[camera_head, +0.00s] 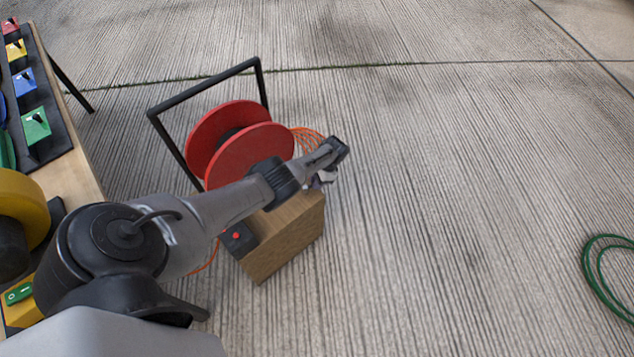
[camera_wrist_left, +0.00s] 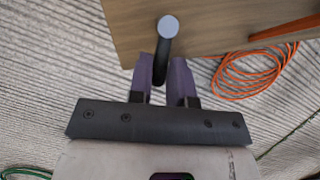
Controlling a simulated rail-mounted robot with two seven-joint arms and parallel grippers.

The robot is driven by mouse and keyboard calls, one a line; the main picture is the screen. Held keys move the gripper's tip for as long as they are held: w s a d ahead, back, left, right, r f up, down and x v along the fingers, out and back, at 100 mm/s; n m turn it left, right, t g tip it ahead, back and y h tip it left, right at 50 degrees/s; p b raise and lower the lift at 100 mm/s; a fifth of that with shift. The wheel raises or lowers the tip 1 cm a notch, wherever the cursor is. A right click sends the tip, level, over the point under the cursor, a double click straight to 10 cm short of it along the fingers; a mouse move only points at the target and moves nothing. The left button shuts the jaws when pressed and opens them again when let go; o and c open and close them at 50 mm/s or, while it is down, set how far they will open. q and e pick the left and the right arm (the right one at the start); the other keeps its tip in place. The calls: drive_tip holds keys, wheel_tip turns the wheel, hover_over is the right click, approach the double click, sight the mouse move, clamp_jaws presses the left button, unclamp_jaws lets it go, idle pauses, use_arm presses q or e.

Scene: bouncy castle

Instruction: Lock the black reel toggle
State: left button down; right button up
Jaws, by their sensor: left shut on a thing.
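The black reel toggle (camera_wrist_left: 166,45) is a short dark lever with a grey round end, beside the wooden block in the left wrist view. It runs down between the two purple fingers of my left gripper (camera_wrist_left: 162,68), which is shut on it. In the head view my left gripper (camera_head: 324,179) is at the right side of the wooden block (camera_head: 284,240), and I cannot make out the toggle there. The red reel (camera_head: 248,153) stands in a black frame (camera_head: 205,92) behind my arm. My right gripper is not in view.
Orange cable (camera_wrist_left: 240,80) lies coiled on the concrete. A bench with coloured switches (camera_head: 36,125) and a yellow wheel (camera_head: 28,205) stands left. Green hose (camera_head: 606,275) lies far right. The floor between is clear.

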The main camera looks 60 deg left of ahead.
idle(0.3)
use_arm(q)
drive_tip(key=c, duration=1.1)
unclamp_jaws()
drive_tip(key=p+v, duration=0.6)
drive_tip(key=v, duration=0.7)
drive_tip(key=shift+w+r, duration=0.15)
drive_tip(key=shift+r, duration=0.2)
